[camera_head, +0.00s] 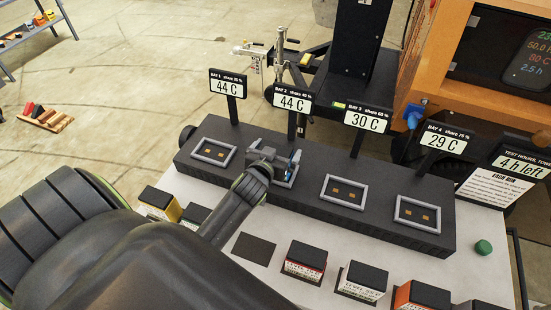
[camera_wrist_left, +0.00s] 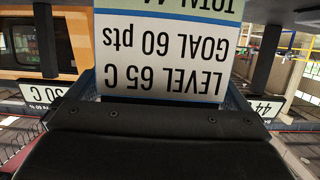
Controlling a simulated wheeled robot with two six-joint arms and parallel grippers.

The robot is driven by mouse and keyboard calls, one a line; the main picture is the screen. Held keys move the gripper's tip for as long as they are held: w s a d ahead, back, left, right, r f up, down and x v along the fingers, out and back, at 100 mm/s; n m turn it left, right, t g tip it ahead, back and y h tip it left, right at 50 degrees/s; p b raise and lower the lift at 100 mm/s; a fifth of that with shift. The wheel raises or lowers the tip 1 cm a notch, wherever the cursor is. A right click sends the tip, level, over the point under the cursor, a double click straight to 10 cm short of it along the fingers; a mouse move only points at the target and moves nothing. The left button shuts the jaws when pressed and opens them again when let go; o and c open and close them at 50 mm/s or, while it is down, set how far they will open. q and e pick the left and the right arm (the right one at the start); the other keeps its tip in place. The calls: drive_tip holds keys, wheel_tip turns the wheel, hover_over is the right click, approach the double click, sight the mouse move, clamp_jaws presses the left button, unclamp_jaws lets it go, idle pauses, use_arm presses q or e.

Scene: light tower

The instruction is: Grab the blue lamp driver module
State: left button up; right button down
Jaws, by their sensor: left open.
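My left gripper (camera_head: 275,164) is over the bay 2 socket of the black bench unit, its jaws open around a module there. Blue parts (camera_head: 295,160) show at the gripper's right side; my gripper hides most of the module. In the left wrist view the module's white label (camera_wrist_left: 165,50) with blue edging fills the space in front of the gripper. It reads, upside down, "LEVEL 65 C, GOAL 60 pts". I cannot tell whether the jaws touch the module. My right gripper is not in view.
The black bench unit (camera_head: 385,225) has empty sockets at bay 1 (camera_head: 213,152), bay 3 (camera_head: 344,192) and bay 4 (camera_head: 418,214). Temperature signs stand behind it. A yellow module (camera_head: 160,204), a red one (camera_head: 305,261) and several others stand along the front. A bare dark pad (camera_head: 254,248) lies between them.

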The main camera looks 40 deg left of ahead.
use_arm(q)
drive_tip(key=shift+w+a+f, duration=0.15)
drive_tip(key=shift+w, duration=0.25)
